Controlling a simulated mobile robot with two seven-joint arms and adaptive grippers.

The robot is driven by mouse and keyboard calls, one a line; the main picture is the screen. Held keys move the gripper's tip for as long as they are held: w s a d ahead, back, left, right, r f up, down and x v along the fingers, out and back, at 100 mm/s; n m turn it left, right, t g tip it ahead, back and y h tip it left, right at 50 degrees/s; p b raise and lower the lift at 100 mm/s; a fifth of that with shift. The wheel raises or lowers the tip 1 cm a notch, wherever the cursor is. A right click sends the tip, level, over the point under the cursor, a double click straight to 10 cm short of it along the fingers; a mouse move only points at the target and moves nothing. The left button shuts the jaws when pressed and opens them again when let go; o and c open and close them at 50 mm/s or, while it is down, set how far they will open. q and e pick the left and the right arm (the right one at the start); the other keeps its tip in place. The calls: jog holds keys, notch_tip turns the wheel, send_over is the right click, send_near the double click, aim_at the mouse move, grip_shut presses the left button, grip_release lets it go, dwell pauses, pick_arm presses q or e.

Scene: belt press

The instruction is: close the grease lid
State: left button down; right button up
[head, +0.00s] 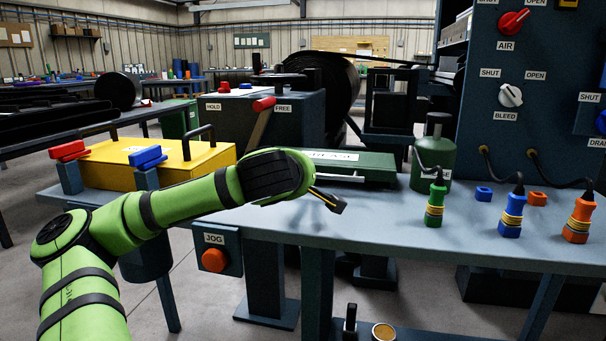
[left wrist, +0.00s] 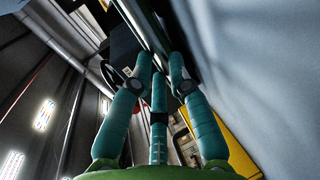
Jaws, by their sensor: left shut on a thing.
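A low green box (head: 375,168) with a white label and a pale bar handle (head: 340,177) along its front lies flat on the bench. My arm covers its left part, and I cannot tell how its lid sits. In the left wrist view my left gripper's teal fingers (left wrist: 160,68) close together at a long dark, shiny-edged bar (left wrist: 153,35). My right gripper is in neither view.
A yellow box (head: 180,165) with a black handle stands left, behind my forearm. A green canister (head: 432,150) and green, blue and orange connectors (head: 511,217) are right. An orange JOG button (head: 214,260) is on the bench front. Bare bench top (head: 380,225) lies before the green box.

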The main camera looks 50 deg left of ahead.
pick_arm(q)
jog(key=shift+f, duration=0.1)
jog(key=c, duration=1.1)
grip_release()
jog(key=shift+c, duration=0.2)
jog(key=v, duration=0.7)
jog(key=shift+s+d, duration=0.15)
jog(key=shift+s, duration=0.05)
